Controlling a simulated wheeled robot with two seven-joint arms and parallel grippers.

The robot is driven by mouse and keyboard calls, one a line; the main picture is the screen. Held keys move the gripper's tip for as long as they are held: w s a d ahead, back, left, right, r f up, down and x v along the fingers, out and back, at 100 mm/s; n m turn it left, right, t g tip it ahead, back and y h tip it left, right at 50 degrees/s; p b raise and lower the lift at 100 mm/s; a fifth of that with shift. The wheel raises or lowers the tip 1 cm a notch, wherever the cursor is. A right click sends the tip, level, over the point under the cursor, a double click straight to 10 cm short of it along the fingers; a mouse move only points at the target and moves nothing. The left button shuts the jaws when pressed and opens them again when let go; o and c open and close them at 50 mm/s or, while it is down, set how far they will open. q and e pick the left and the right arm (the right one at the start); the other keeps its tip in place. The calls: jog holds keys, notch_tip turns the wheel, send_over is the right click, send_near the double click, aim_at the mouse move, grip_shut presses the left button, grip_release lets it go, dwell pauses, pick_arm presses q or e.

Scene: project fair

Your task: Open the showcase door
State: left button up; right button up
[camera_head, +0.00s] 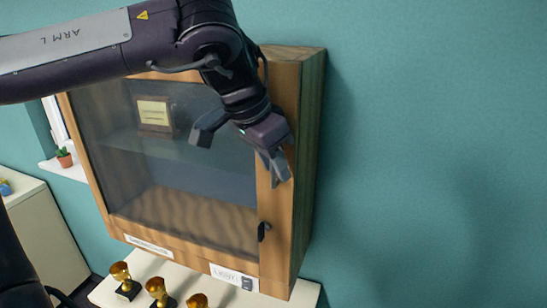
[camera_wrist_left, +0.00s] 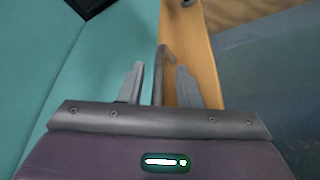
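The showcase (camera_head: 310,150) is a wooden wall cabinet. Its door (camera_head: 285,215) has a wood frame around a dark glass pane and looks shut. In the left wrist view, the left gripper (camera_wrist_left: 160,85) is open over the wooden frame (camera_wrist_left: 203,60). A thin grey hooked shape shows between its fingers; I cannot tell what it is. The right gripper is not in view.
A plaque (camera_head: 155,113) stands inside the showcase. Below is a white table (camera_head: 205,282) with gold trophies (camera_head: 157,290) and a small sign (camera_head: 234,277). A potted plant (camera_head: 64,157) sits on the windowsill at left. The teal wall (camera_head: 430,150) to the right is bare.

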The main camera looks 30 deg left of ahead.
pick_arm(q)
jog(key=shift+s, duration=0.15)
grip_shut()
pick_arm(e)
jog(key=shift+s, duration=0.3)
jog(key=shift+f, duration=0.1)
